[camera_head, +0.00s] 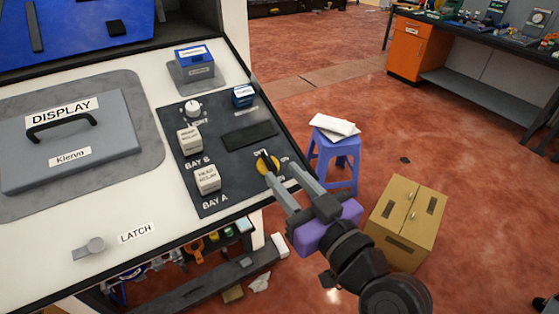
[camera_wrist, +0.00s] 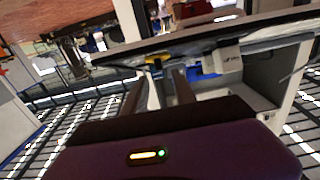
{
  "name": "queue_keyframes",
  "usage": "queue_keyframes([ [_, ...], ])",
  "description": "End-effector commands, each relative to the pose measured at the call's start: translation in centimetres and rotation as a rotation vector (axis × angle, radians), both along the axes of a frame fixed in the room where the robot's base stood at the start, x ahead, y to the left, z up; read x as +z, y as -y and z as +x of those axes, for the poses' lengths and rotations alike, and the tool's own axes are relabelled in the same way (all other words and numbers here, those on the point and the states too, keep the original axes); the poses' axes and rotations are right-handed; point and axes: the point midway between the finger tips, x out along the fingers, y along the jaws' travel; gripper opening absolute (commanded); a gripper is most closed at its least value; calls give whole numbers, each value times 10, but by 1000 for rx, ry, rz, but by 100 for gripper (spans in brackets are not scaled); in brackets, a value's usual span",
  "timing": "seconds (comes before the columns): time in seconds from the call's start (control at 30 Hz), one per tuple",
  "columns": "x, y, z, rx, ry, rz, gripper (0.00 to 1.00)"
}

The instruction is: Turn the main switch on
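A yellow round switch (camera_head: 266,167) with small labels beside it sits at the right edge of the dark control panel (camera_head: 215,190). The labels are too small to read surely, and a fingertip partly covers the switch. My gripper (camera_head: 276,157) is at this switch, with its two fingers apart and nothing seen held between them. In the wrist view the fingers (camera_wrist: 158,82) are also apart, and a small yellow part (camera_wrist: 154,59) shows just beyond them. I cannot tell whether a finger touches the switch or which way it is set.
The panel also carries a white knob (camera_head: 192,108), BAY B (camera_head: 189,139) and BAY A (camera_head: 207,179) blocks, and a blue-topped block (camera_head: 243,95).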

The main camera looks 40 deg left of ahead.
Motion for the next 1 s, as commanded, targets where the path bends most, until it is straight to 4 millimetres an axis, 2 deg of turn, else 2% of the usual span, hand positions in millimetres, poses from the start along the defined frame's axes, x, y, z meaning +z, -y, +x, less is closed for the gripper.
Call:
queue_keyframes([
  [0.1,3,-18,6,1,0,0,33],
  [0.23,2,-30,12,0,0,1,33],
  [0.63,0,-37,16,-2,0,1,33],
  [0.8,0,-37,15,-2,0,1,0],
  [1.0,0,-37,15,-2,0,1,0],
])
